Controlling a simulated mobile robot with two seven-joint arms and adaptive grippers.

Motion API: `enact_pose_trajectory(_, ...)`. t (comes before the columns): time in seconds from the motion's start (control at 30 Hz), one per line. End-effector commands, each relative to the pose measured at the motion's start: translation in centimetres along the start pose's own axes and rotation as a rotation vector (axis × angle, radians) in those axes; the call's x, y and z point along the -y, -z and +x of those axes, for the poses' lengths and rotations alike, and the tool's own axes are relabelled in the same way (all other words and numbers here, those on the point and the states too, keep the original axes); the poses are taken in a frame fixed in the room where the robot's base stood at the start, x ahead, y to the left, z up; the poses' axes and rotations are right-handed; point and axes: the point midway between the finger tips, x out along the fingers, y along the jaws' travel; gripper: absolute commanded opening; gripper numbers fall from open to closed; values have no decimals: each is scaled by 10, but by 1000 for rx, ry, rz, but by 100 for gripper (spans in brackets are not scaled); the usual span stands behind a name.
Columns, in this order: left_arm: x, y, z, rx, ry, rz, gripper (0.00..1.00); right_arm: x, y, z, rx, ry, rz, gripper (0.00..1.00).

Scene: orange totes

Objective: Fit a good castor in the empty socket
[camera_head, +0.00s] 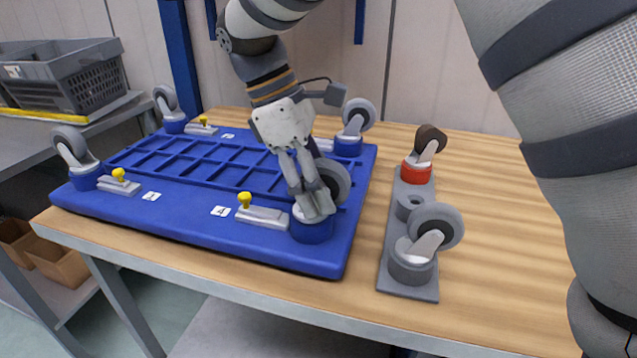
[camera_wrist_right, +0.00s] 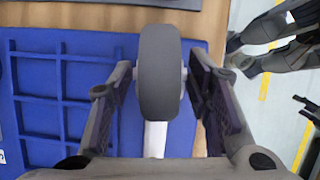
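The blue platform (camera_head: 185,219) lies on the wooden table, with castors at its corners. My right gripper (camera_head: 315,205) is over its near right corner socket (camera_head: 312,231), by the label 4. It appears shut on a grey-wheeled castor (camera_head: 337,178), which stands upright at that socket. In the right wrist view the castor's wheel (camera_wrist_right: 160,72) is between the two fingers (camera_wrist_right: 160,68). The fingers hide the castor's base, so full seating cannot be told. A grey rack (camera_head: 408,285) holds a grey-wheeled castor (camera_head: 432,232) in front and a dark brown-wheeled one (camera_head: 429,143) in a red holder. My left gripper is not seen.
The rack's middle holder (camera_head: 408,204) is empty. A yellow-knobbed latch (camera_head: 262,215) is beside the near right socket; similar latches are at the other corners. Grey crates (camera_head: 75,80) stand at the far left. The table right of the rack is clear.

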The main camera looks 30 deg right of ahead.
Motion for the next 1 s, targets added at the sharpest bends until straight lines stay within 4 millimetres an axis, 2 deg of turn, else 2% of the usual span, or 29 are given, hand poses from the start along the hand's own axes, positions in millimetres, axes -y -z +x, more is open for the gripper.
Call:
enact_pose_trajectory(0.27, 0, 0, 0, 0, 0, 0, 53, 0, 0, 0, 0, 1, 0, 53)
enact_pose_trajectory(0.37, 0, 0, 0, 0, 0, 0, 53, 0, 1, -8, -2, -1, 0, 53)
enact_pose_trajectory(0.7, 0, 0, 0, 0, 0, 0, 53, -1, 1, -95, -4, -4, 1, 53)
enact_pose_trajectory(0.83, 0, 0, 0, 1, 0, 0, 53, 0, 1, -113, -1, -2, 0, 53)
enact_pose_trajectory(1.0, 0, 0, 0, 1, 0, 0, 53, 0, 0, -120, 0, 0, -1, 53)
